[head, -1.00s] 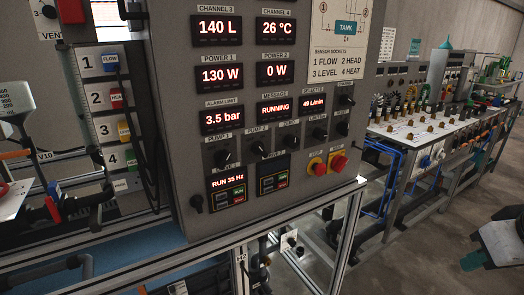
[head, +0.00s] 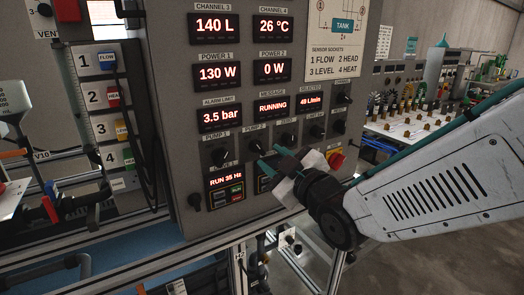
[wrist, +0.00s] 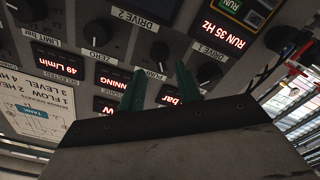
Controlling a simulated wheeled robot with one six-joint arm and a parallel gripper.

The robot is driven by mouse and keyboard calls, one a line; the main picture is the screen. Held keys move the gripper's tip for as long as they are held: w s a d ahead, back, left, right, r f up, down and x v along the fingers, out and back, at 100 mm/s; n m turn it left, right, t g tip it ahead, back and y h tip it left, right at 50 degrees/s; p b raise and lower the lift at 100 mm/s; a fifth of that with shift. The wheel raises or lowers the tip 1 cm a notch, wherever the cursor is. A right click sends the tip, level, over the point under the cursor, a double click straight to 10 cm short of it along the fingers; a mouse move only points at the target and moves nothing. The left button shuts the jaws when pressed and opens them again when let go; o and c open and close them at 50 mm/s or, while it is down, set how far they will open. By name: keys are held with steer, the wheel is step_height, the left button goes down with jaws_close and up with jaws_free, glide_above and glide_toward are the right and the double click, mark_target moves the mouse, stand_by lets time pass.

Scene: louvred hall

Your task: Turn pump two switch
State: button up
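The pump 2 switch (head: 256,147) is a black rotary knob on the grey panel, under the PUMP 2 label. In the wrist view, which is upside down, its knob (wrist: 160,52) shows between and just beyond the two green fingertips. My gripper (head: 272,157) is open in front of the panel, just right of and below the knob in the head view. Its fingers also show in the wrist view (wrist: 160,72), apart and with nothing between them. I cannot tell whether a finger touches the knob.
The pump 1 knob (head: 219,156) is close by on the left. The zero knob (wrist: 103,32) is on the other side. Lit displays, such as RUN 35 Hz (head: 226,183), surround the knobs. A red emergency button (head: 337,160) is partly behind my gripper.

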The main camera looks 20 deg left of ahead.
mark_target(261, 150)
steer(key=x, duration=0.5)
steer(key=shift+w+a, duration=0.15)
jaws_close()
